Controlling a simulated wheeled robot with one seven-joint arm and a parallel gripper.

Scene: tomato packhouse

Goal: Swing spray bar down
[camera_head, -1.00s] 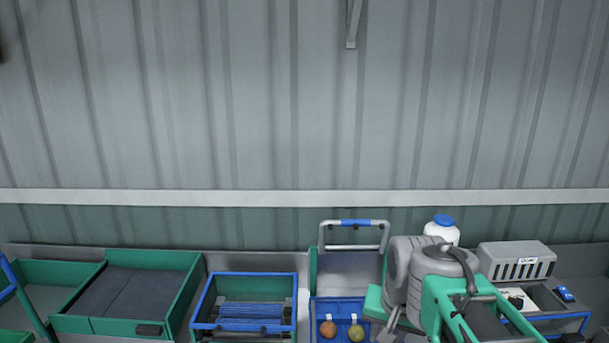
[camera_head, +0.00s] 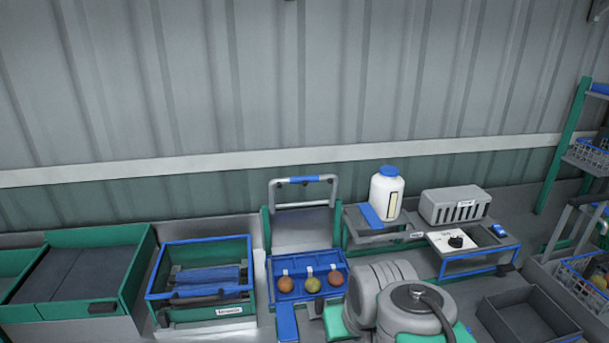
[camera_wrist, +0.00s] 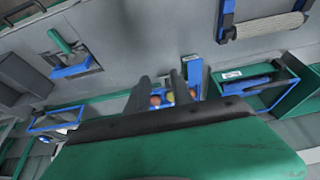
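The spray bar (camera_head: 303,180) is a grey U-shaped frame with a blue grip. In the head view it stands raised behind a blue tray (camera_head: 271,290) holding three round fruits, two reddish (camera_head: 285,284) and one greenish (camera_head: 313,284) between them. My gripper (camera_wrist: 160,82) shows in the wrist view as two dark fingers set apart. The fruits and blue tray show beyond and between the fingers, with nothing held. I cannot tell the bar clearly in the wrist view.
Left of the tray stands a blue-rimmed green bin (camera_head: 250,262). To the right, a raised shelf bears a white blue-capped bottle (camera_head: 386,195), a grey vented box (camera_head: 455,206) and a panel with a black knob (camera_head: 452,240). An empty dark crate (camera_head: 527,318) lies lower right.

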